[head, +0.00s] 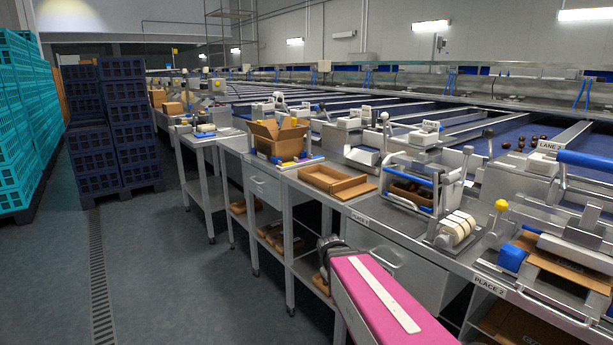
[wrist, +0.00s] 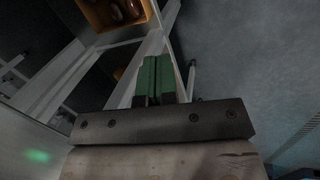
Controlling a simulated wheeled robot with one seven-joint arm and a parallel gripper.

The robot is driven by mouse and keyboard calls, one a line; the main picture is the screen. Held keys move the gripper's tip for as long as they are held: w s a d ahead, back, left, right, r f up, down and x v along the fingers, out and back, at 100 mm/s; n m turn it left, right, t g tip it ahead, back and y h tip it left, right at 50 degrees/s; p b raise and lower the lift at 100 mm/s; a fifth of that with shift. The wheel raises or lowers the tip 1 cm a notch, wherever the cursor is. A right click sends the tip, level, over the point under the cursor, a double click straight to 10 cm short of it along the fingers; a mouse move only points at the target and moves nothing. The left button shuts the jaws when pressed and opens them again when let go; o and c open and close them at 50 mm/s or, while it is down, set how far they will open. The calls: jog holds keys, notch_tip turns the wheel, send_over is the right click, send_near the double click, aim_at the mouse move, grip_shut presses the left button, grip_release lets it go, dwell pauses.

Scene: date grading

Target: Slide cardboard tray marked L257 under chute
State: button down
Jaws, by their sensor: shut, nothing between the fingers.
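An open, empty cardboard tray (head: 332,180) lies on the steel bench, left of the PLACE 1 station. Another cardboard tray (head: 408,196) with dark dates sits inside that station's frame. A third piece of cardboard (head: 560,262) lies at PLACE 2, partly covered by metal parts. I cannot read L257 on any of them. My gripper's green fingers (wrist: 153,80) are together and empty in the wrist view, over the lower shelf area. In the head view my pink arm reaches low in front of the bench, and the fingers are hard to make out.
Lower shelves hold cardboard trays; one with brown dates (wrist: 118,12) shows in the wrist view. An open cardboard box (head: 276,138) stands farther along the bench. A drawer unit (head: 400,268) is beside my arm. Stacked dark crates (head: 110,130) stand left; the floor between is clear.

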jog(key=w+a+r+n+t+h, duration=0.1)
jog(key=w+a+r+n+h, duration=0.15)
jog(key=w+r+n, duration=0.35)
jog(key=n+t+h, duration=0.8)
jog(key=n+h, duration=0.2)
jog(key=n, duration=0.4)
send_near(312, 177)
jog(key=x, duration=0.7)
jog(key=shift+d+r, duration=0.15)
jog(key=shift+d, duration=0.2)
jog(key=shift+x, duration=1.65)
